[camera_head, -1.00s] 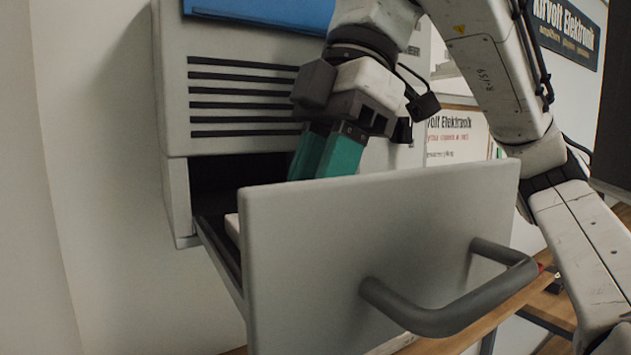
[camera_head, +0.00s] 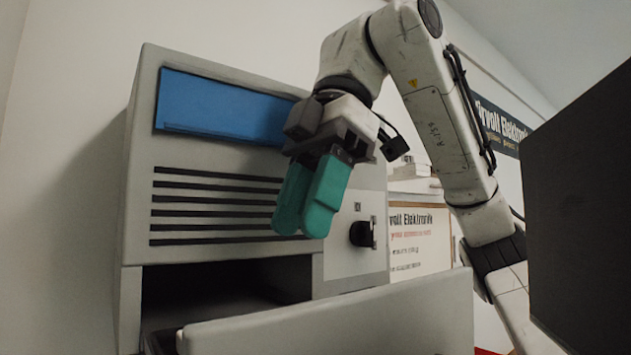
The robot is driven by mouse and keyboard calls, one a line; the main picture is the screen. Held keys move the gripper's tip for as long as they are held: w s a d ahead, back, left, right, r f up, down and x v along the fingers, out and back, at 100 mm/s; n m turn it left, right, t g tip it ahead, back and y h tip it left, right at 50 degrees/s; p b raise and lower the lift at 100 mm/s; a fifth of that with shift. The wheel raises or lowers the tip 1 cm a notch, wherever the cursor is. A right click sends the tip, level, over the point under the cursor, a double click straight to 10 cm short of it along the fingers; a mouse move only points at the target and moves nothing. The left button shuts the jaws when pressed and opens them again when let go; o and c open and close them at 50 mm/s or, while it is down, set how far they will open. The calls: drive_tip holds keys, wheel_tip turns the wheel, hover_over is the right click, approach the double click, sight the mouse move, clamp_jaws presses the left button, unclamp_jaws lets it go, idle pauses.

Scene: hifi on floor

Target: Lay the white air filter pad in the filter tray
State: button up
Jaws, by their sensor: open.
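My gripper (camera_head: 303,222), with teal fingers pointing down, hangs above the pulled-out filter tray and in front of the grey cabinet. It is open, with nothing seen between the fingers. The tray's light grey front panel (camera_head: 345,322) crosses the bottom of the view, its handle out of frame. The tray's dark side (camera_head: 160,341) shows at the lower left. A small pale edge (camera_head: 180,341) shows beside the panel's left end; it may be the white air filter pad, but I cannot tell. The rest of the tray's inside is hidden behind the front panel.
The grey cabinet (camera_head: 138,180) has a blue panel (camera_head: 228,104), dark vent slots and a black knob (camera_head: 363,234). Its dark opening (camera_head: 215,287) is behind the tray. A large black object (camera_head: 585,215) blocks the right side. A sign (camera_head: 420,240) stands behind.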

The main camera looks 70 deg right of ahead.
drive_tip(key=shift+v, duration=1.75)
